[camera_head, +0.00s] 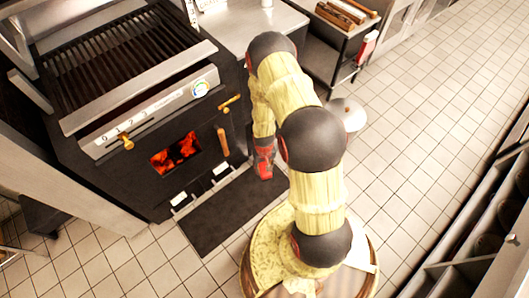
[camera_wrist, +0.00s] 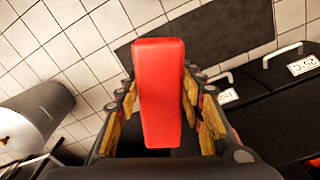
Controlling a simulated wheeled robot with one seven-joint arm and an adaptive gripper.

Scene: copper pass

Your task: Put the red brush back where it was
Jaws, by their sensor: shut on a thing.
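The red brush (camera_wrist: 160,92) fills the middle of the wrist view as a plain red block. My gripper (camera_wrist: 162,105) is shut on it, with a yellow-padded finger on each side. Its bristles cannot be made out, and its lower end is hidden between the fingers. In the head view my gripper (camera_head: 264,165) hangs low beside the front of the black grill oven (camera_head: 120,185), over the right part of the dark floor mat (camera_head: 225,215). The brush is hard to tell from the gripper there.
A cart (camera_head: 335,50) with wooden pieces on top stands at the upper right, with a red and white thing (camera_head: 367,47) on its side.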

